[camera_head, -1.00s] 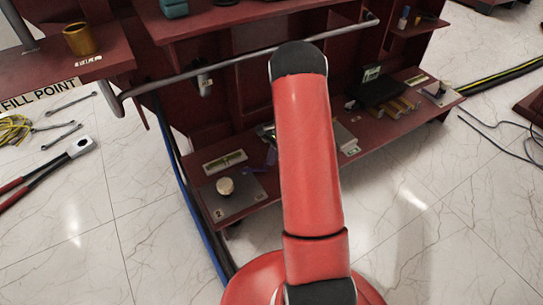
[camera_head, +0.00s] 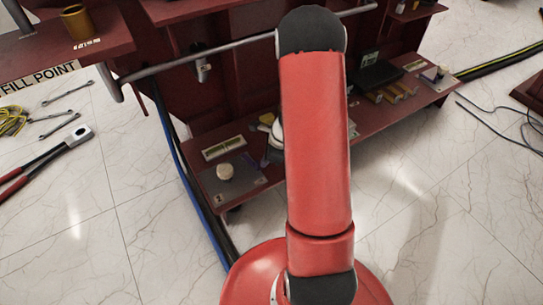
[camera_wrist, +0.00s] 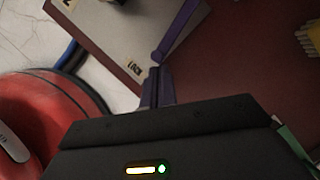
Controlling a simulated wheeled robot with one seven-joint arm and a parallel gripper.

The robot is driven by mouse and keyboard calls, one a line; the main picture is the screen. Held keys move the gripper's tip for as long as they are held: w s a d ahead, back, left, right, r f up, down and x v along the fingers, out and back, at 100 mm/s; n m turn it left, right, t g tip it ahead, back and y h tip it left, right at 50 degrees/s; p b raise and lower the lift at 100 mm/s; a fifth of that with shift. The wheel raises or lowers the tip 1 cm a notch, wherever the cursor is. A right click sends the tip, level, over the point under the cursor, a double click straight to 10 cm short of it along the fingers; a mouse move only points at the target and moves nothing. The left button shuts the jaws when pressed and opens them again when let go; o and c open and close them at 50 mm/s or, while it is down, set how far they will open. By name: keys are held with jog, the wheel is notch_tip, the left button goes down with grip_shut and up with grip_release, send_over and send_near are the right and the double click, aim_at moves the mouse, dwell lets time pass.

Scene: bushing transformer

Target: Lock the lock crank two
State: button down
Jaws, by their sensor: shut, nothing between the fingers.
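A purple lock crank (camera_wrist: 181,27) shows in the wrist view, a slim bar running from the top edge down to a rounded end near the picture's middle. It lies at the edge of a grey plate (camera_wrist: 112,30) with a LOCK label (camera_wrist: 134,68). My gripper (camera_wrist: 157,72) is shut and empty, its narrow fingertips right by the crank's near end; I cannot tell if they touch. In the head view the plate (camera_head: 239,187) sits on the left of the low red shelf, and my arm hides most of the gripper.
A grey rail (camera_head: 215,55) crosses above the shelf. A dark box (camera_head: 376,76) and yellow cylinders (camera_head: 396,92) are on the shelf's right. Blue hose (camera_head: 190,190) runs along its left side. The marble floor in front is clear.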

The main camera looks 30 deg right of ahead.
jog(key=shift+w, duration=0.1)
jog(key=shift+w+d+p, duration=0.15)
jog(key=shift+w+p, duration=0.25)
jog(key=shift+w, duration=0.3)
